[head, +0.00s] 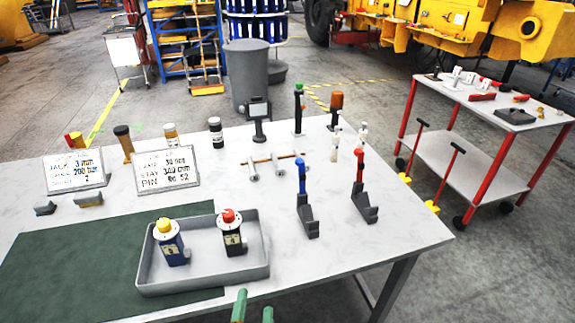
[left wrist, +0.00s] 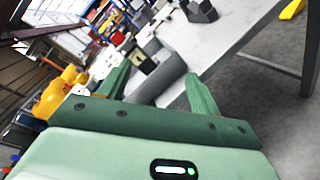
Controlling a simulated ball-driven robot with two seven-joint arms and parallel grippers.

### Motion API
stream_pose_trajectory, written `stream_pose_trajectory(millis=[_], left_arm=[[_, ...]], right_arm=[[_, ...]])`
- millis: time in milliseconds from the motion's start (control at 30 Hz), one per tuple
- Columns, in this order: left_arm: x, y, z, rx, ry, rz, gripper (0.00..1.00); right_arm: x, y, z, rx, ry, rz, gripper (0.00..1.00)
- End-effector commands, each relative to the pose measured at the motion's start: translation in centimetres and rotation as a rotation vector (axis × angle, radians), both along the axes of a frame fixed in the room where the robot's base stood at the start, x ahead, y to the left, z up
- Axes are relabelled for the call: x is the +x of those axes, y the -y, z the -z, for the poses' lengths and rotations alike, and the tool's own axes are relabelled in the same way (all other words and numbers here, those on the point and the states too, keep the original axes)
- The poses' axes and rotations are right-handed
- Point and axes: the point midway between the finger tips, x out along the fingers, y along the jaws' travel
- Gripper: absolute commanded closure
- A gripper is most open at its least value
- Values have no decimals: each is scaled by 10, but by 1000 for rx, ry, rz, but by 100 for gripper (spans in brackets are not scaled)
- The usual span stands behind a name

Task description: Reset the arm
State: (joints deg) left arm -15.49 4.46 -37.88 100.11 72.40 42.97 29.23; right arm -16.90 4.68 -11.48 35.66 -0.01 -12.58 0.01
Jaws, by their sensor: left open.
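My left gripper (head: 254,309) shows only as two green fingertips at the bottom edge of the head view, in front of the table (head: 345,262) edge. In the left wrist view its fingers (left wrist: 160,90) stand wide apart with nothing gripped. My right gripper is in neither view.
A grey tray (head: 205,284) holds yellow-topped (head: 171,246) and red-topped (head: 232,236) units. Blue-handled (head: 304,202) and red-handled (head: 362,190) levers stand to its right. Two signs (head: 166,169) stand behind.

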Motion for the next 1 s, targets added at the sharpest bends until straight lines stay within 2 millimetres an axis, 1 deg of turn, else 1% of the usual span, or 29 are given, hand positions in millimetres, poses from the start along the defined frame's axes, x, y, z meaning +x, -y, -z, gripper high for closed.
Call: stream_pose_trajectory(millis=[33,67,100,167,200,267,300,333,367,400,467,500,567,600,667,700,800,867,900,1000], left_arm=[[-2,3,18,160,4,63,36],[-4,5,30,266,6,107,36],[-7,8,47,408,8,170,36],[-14,10,75,602,1,264,36],[-21,10,96,729,-8,332,36],[-34,8,131,919,-28,443,36],[-46,4,157,1049,-48,529,36],[-56,-1,178,1147,-65,599,36],[-68,-7,200,1246,-84,677,36],[-87,-17,230,1369,-113,786,36],[-119,-36,271,1532,-159,958,36],[-143,-51,295,1623,-191,1076,36],[-179,-75,328,1734,-238,1253,36],[-205,-92,345,1789,-270,1368,36],[-241,-116,366,1847,-313,1528,36],[-263,-131,376,1868,-342,1622,36],[-309,-160,391,1882,-406,1793,36],[-329,-173,396,1874,-439,1850,36],[-334,-176,397,1870,-448,1862,36],[-334,-176,397,1870,-448,1862,36]], right_arm=[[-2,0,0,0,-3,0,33],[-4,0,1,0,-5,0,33],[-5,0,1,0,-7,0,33],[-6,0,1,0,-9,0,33],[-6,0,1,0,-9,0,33],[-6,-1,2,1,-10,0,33],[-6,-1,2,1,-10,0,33],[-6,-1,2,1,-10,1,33],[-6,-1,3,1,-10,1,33],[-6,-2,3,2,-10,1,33],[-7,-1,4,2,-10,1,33],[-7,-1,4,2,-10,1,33],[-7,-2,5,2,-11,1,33],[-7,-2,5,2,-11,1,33],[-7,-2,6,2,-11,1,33],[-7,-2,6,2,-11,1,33],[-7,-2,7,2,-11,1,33],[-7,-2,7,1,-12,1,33],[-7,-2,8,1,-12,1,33],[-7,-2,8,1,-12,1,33]])
